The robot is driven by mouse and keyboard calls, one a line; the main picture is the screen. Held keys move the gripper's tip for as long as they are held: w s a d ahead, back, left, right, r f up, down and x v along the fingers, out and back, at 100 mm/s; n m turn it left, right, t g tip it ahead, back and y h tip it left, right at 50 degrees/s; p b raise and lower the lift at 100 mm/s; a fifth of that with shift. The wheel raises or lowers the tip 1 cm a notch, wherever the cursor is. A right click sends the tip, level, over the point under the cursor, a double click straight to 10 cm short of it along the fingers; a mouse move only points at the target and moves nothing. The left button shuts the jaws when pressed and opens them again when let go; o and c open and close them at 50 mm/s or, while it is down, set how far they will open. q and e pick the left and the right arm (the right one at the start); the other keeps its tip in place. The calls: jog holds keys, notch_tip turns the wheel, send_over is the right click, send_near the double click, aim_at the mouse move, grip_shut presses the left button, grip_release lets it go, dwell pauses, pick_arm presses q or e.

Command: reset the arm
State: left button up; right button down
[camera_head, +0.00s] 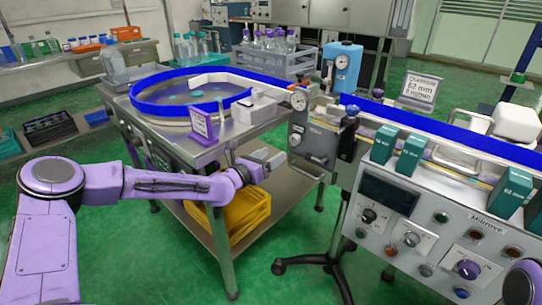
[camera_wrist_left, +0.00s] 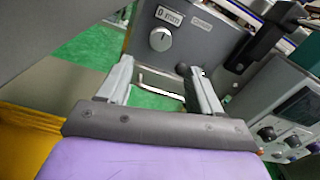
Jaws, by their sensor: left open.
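My left arm (camera_head: 160,185) is purple and reaches in from the left in the head view. Its gripper (camera_head: 266,160) hangs beside the front right corner of the metal table, left of the sleeve applicator. In the left wrist view the gripper (camera_wrist_left: 163,85) is open, its two grey fingers apart with only green floor and a bent metal handle seen between them. Nothing is held. A purple rounded part (camera_head: 522,283) shows at the bottom right edge of the head view; no right gripper is seen.
A grey control panel (camera_head: 430,230) fills the right. A yellow crate (camera_head: 245,215) sits on the lower shelf.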

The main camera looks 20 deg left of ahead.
pick_arm(q)
jog(key=s+d+f+m+g+y+p, duration=0.2)
jog(key=s+d+f+m+g, duration=0.1)
jog(key=s+f+m, duration=0.6)
jog(key=s+d+f+m+g+y+p, duration=0.2)
jog(key=s+d+f+m+g, duration=0.15)
jog(key=s+f+m, duration=0.55)
jog(key=s+a+f+m+g+y+p, duration=0.1)
jog(key=s+a+f+m+g+p, duration=0.15)
jog(key=s, duration=0.45)
jog(key=s+a+f+m+g+y+p, duration=0.1)
jog(key=s+f+m+g+y, duration=0.15)
jog(key=s, duration=0.35)
jog(key=s+a+r+m+g+y+p, duration=0.1)
jog(key=s+a+m+p, duration=0.1)
jog(key=s, duration=0.5)
jog(key=s+a+r+m+g+y+p, duration=0.1)
jog(key=s+a+m+p, duration=0.1)
jog(key=s+a, duration=0.3)
jog(key=s, duration=0.2)
jog(key=shift+s+a+m, duration=0.2)
jog(key=shift+s+m, duration=0.1)
jog(key=shift+s, duration=0.1)
